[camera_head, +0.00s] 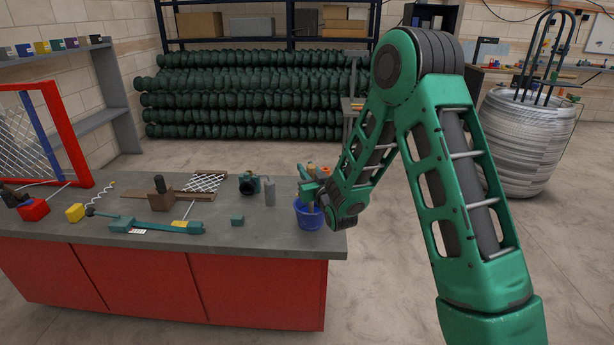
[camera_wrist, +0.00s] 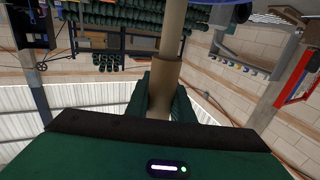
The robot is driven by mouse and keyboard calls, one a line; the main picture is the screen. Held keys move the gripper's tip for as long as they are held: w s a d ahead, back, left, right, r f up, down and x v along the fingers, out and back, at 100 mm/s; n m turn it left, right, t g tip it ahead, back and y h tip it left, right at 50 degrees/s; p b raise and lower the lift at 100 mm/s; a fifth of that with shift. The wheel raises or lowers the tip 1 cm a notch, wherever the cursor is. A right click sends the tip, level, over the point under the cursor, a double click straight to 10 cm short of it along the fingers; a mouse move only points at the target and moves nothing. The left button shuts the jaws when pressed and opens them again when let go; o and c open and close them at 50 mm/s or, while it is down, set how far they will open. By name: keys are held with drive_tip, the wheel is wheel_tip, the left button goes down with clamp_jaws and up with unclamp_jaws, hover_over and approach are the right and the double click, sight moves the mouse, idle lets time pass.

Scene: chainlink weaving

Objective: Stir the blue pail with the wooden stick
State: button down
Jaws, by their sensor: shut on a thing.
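The blue pail (camera_head: 308,221) stands upright near the right end of the grey workbench. A sliver of its blue edge shows at the top of the wrist view (camera_wrist: 222,2). My gripper (camera_head: 310,190) is just above the pail's mouth. In the wrist view its fingers (camera_wrist: 165,95) are shut on the wooden stick (camera_wrist: 172,35), a tan rod with a thicker sleeve-like part near the fingers. In the head view, a small part of the stick (camera_head: 311,207) shows at the pail's opening. Its lower end and the pail's contents are hidden.
The bench's right edge is close to the pail.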

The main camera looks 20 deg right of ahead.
wheel_tip(320, 180, up, 7)
idle(0.8)
idle(0.9)
